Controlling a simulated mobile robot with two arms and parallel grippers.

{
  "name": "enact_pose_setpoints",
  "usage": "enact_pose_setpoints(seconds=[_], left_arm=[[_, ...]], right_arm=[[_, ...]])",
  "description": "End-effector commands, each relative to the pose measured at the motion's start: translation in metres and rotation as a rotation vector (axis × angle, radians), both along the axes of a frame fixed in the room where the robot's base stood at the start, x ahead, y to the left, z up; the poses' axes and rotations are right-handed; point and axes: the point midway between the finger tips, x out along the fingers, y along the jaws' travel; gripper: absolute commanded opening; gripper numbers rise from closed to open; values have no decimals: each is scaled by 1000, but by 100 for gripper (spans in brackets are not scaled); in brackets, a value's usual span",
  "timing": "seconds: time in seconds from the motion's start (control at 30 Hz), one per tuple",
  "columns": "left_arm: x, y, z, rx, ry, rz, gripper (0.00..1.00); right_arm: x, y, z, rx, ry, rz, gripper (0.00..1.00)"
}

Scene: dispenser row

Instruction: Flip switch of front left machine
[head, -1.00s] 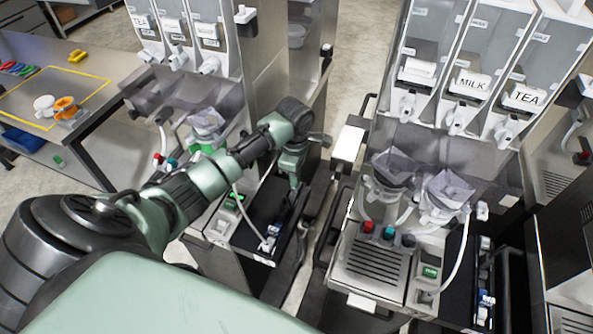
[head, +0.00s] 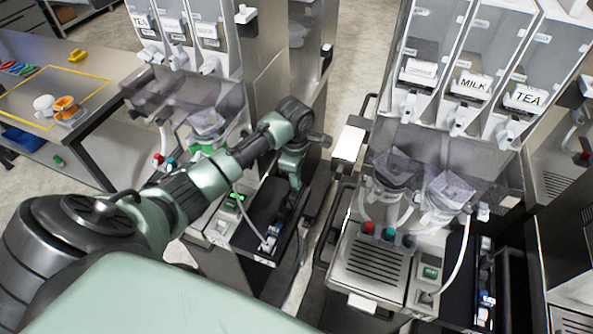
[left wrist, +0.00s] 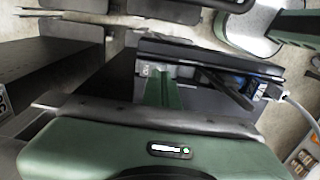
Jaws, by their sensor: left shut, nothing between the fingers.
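The left dispenser machine (head: 205,90) stands left of centre in the head view, with a small green-lit panel (head: 235,201) low on its front. A pale switch piece (head: 221,227) seems to sit below that panel; its position is too small to tell. My left arm reaches across the machine's front. My left gripper (head: 293,180) points down beside the machine's black side part (head: 262,205), right of the lit panel. In the left wrist view its green fingers (left wrist: 162,88) are together and empty, close to a dark machine part (left wrist: 205,58). My right gripper is not in view.
A second dispenser machine (head: 380,262) stands to the right, with a green-lit panel (head: 430,272) and a drip grate. A narrow gap separates the two machines. A table (head: 95,68) with cups is at the far left. More machines stand at the right edge.

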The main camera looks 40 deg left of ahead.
Motion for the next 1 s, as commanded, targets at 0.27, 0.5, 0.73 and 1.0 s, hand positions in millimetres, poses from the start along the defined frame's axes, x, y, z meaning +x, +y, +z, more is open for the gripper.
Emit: enact_pose_setpoints(seconds=[0.27, 0.5, 0.73, 1.0], left_arm=[[0, 0, 0, 0, 0, 0, 0], [0, 0, -2, 0, 0, 0, 0], [0, 0, -6, 0, 0, 0, 0], [0, 0, -10, 0, 1, 0, 0]], right_arm=[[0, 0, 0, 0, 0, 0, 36], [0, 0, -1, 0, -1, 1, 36], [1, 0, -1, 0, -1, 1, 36], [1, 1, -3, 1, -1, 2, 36]])
